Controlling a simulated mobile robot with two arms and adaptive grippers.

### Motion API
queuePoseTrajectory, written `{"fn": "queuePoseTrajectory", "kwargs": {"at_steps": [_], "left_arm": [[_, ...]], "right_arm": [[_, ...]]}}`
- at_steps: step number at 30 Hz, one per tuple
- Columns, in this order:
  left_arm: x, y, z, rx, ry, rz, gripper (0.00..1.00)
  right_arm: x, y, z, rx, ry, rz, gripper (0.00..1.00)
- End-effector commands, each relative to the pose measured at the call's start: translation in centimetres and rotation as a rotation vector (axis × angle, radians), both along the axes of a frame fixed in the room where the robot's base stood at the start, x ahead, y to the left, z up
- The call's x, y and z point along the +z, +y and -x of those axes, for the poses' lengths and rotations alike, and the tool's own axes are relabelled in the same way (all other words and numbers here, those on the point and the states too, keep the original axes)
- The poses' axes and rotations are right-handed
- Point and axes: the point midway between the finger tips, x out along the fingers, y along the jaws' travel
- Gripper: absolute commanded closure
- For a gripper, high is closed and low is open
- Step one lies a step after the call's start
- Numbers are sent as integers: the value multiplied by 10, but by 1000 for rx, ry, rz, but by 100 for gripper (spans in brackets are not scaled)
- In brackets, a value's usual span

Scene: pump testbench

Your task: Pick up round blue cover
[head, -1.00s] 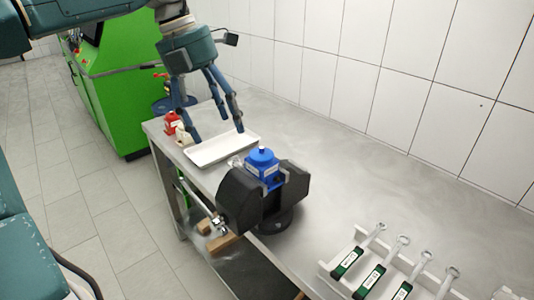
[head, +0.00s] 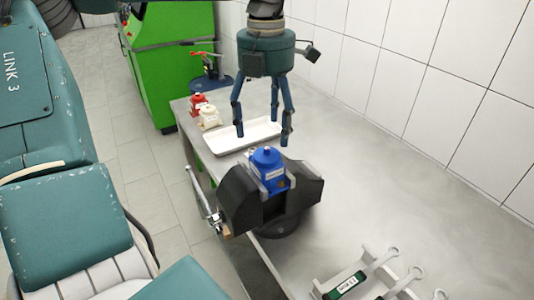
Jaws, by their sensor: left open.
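A blue housing (head: 271,178) with a rounded blue top (head: 266,157) and a pale label sits upright in the black vise (head: 247,196) on the metal table. I cannot tell whether the rounded top is a separate cover. My left gripper (head: 262,135) hangs from above with its three fingers spread and pointing down. It is open and empty, in front of the white tray in the picture, just above and behind the blue top. A gap shows between the fingertips and the blue top. My right gripper is not in view.
The white tray (head: 222,147) lies empty behind the vise. A red part (head: 198,105) and a cream part (head: 208,119) stand at its left. Wrenches on a rack (head: 383,283) are at the front right. A tiled wall bounds the right; a green machine (head: 172,65) stands behind.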

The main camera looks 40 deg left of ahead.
Motion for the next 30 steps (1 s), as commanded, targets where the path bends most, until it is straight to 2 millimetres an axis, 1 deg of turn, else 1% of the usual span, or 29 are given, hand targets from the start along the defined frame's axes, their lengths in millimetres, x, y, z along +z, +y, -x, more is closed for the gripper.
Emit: {"fn": "queuePoseTrajectory", "kwargs": {"at_steps": [2,5,9,13,16,21,22,26,27,30], "left_arm": [[-4,-1,1,-1,0,1,28],[-13,-3,5,-3,2,2,28],[-33,-8,13,-4,3,3,28],[-50,-7,11,1,0,1,28],[-55,-7,11,0,-2,0,28],[-55,-6,11,1,-3,0,28],[-55,-6,11,1,-3,0,30],[-55,-6,11,1,-3,0,55],[-55,-6,11,1,-3,0,63],[-55,-6,11,1,-3,0,80]], "right_arm": [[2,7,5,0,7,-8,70],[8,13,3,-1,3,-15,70],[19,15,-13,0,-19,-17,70],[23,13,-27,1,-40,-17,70],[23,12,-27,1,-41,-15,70],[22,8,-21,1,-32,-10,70],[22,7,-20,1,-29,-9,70],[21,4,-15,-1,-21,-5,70],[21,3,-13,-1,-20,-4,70],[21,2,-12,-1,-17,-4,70]]}}
